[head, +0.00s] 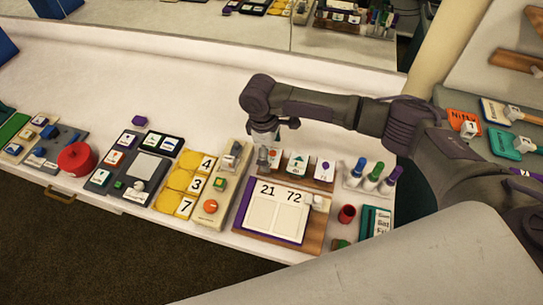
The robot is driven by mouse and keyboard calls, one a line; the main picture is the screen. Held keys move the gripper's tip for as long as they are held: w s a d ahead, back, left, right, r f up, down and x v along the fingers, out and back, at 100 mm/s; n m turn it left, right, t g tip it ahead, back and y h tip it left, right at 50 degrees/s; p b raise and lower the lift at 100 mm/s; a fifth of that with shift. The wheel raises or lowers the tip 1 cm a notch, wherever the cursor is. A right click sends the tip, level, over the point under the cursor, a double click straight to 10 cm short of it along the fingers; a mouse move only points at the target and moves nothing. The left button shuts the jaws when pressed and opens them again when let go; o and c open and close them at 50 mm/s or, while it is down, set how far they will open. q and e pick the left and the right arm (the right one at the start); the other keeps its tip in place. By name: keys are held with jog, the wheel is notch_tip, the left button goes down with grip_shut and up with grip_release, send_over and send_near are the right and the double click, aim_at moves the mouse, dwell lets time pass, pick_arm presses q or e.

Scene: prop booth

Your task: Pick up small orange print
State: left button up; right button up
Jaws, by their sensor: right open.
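A wooden rack (306,183) near the right of the white counter holds small white cards. The card with a small orange print (273,154) is at its left end, partly hidden by my right gripper. Beside it stand a card with a green print (298,163) and a card with a purple print (325,170). My right gripper (266,160) points down at the rack's left end, open, its fingers close to the orange-print card. I cannot tell whether they touch it. My left gripper is not in view.
A board with the numbers 21 and 72 (272,215) lies in front of the rack. The counter's back is clear before a mirror.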

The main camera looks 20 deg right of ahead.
jog(key=shift+f, duration=0.2)
dwell(0.3)
jog(key=c, duration=0.8)
